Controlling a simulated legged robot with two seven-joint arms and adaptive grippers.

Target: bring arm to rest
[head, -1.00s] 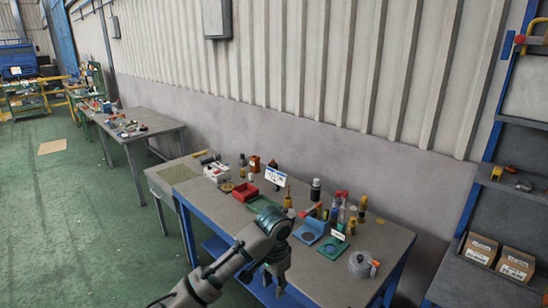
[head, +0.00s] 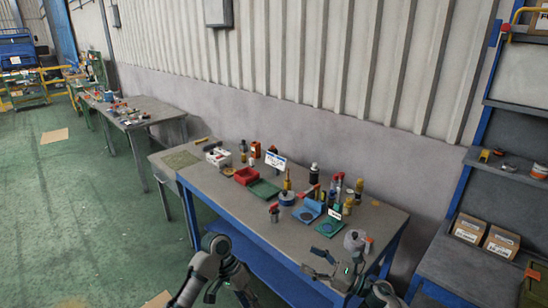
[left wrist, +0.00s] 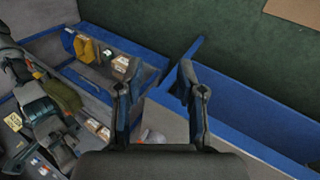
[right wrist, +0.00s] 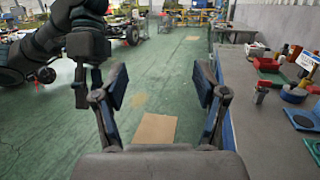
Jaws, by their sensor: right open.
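My right gripper (head: 314,261) is at the workbench's front edge in the head view, its fingers spread and empty. Its parted fingers also show in the right wrist view (right wrist: 163,88), with green floor between them. My left arm (head: 212,262) is bent in front of the bench at the bottom of the head view; its fingertips are hard to make out there. In the left wrist view my left gripper (left wrist: 158,76) has its fingers apart with nothing between them. The blue-framed workbench (head: 225,205) stands beyond both arms.
The bench holds a red bin (head: 246,175), a blue tape roll (head: 287,198), a red-topped can (head: 274,212), a grey pot (head: 354,240) and several bottles. A shelf with cardboard boxes (head: 469,228) stands right. Green floor (head: 90,215) is open at left.

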